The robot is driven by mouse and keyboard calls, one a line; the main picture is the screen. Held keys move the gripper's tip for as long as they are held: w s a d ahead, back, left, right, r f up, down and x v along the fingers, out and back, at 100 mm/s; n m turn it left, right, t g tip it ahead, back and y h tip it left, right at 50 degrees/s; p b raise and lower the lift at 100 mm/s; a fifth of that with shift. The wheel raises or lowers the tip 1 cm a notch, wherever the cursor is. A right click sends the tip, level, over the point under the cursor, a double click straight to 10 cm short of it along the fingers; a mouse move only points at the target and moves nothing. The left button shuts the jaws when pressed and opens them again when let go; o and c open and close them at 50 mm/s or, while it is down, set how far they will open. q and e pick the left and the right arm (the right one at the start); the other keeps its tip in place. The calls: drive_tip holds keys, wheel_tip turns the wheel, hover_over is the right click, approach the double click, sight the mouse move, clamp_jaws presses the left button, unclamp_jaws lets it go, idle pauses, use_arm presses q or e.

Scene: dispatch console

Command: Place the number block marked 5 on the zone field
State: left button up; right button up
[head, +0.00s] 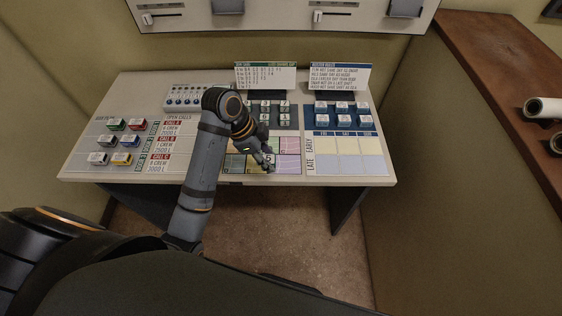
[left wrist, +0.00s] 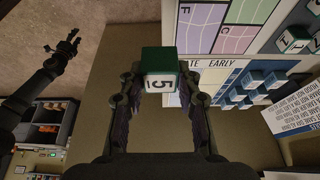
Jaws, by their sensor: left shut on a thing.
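The number block marked 5 (left wrist: 161,82) is green with a white face and sits between the fingers of my left gripper (left wrist: 160,90). In the head view the left gripper (head: 266,160) is over the front part of the zone field, shut on the block (head: 269,157). The zone field (head: 289,146) is a grid of green, yellow and pink lettered cells, partly hidden by my arm; it also shows at the top of the left wrist view (left wrist: 237,38). Whether the block touches the field is unclear. My right gripper (left wrist: 68,45) appears at the left of the wrist view, too small to judge.
Other number blocks (head: 265,115) stand behind the field. Blue-and-white blocks (head: 342,113) stand at right above the EARLY/LATE grid (head: 345,153). Small coloured blocks (head: 116,124) lie on the left board. Two upright cards (head: 265,75) (head: 338,77) stand at the back.

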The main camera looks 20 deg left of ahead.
use_arm(q)
drive_tip(key=b, duration=0.3)
approach(283, 164)
drive_tip(key=shift+s+d+r, duration=0.1)
drive_tip(key=shift+s+d, duration=1)
drive_tip(key=shift+s, duration=0.05)
drive_tip(key=shift+w+a+f+p, duration=0.1)
drive_tip(key=shift+w+f+p, duration=0.7)
drive_tip(key=shift+w, duration=0.25)
drive_tip(key=shift+w+f, duration=0.25)
drive_tip(key=shift+f, duration=0.2)
wheel_tip(283, 164, down, 3)
drive_tip(key=shift+w+r+p, duration=0.1)
drive_tip(key=shift+r+p, duration=0.1)
drive_tip(key=shift+p, duration=0.45)
drive_tip(key=shift+f, duration=0.4)
use_arm(e)
drive_tip(key=shift+w+d+f, duration=0.1)
drive_tip(key=shift+w+f, duration=0.1)
drive_tip(key=shift+f, duration=0.4)
drive_tip(key=shift+d, duration=0.1)
